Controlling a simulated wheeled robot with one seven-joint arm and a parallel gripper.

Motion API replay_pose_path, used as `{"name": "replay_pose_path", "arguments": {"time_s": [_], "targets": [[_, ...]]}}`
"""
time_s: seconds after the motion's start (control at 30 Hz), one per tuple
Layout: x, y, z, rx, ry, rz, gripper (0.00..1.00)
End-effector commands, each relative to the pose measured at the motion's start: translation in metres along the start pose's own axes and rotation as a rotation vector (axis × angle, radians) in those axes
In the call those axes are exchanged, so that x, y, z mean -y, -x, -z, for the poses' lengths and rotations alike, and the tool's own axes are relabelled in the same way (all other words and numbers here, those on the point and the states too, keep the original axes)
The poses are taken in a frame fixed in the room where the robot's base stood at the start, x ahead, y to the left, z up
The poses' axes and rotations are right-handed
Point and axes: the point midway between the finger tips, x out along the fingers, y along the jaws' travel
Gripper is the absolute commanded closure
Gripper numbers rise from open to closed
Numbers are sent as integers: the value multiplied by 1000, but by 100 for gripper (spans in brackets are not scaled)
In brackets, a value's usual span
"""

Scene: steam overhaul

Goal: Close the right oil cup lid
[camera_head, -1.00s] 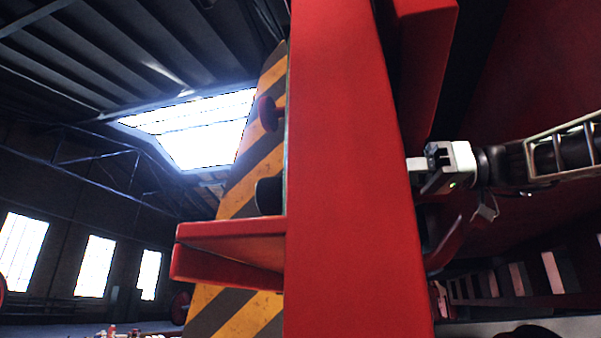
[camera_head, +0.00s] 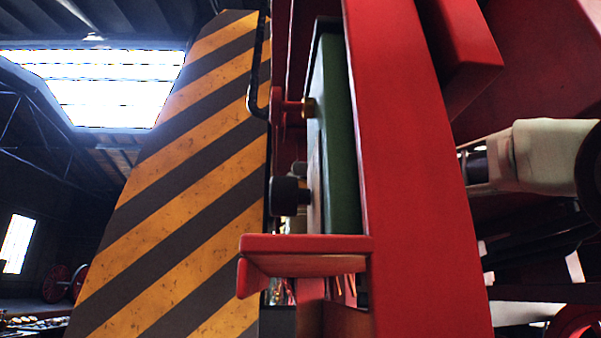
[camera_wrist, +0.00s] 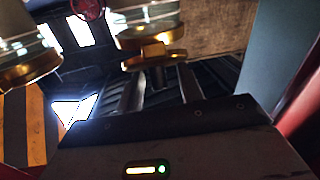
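Two glass-and-brass cups show in the wrist view, cut off by the top of the picture. One cup (camera_wrist: 25,62) is at the left edge; the other cup (camera_wrist: 150,38) is at the upper middle. Only their lower parts and brass rims show, so I cannot tell how their lids stand. My gripper (camera_wrist: 160,92) is below the middle cup in the picture, its two dark fingers apart with nothing visibly held between them. Whether it touches the cup is unclear. In the head view my gripper is hidden behind the red upright.
A broad red upright (camera_head: 415,170) with a red ledge (camera_head: 305,252) fills the head view's middle. Beside it are a green box (camera_head: 338,130), a dark knob (camera_head: 287,196) and a striped panel (camera_head: 185,180). A blue-grey surface (camera_wrist: 276,55) stands close at right in the wrist view.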

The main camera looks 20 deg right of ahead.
Motion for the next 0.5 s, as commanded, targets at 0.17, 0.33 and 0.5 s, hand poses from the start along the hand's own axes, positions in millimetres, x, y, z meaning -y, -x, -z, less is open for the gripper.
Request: {"name": "replay_pose_path", "arguments": {"time_s": [0.17, 0.33, 0.5], "targets": [[0, 0, 0, 0, 0, 0, 90], [0, 0, 0, 1, 0, 0, 100], [0, -1, 0, 20, -2, 2, 100]]}}
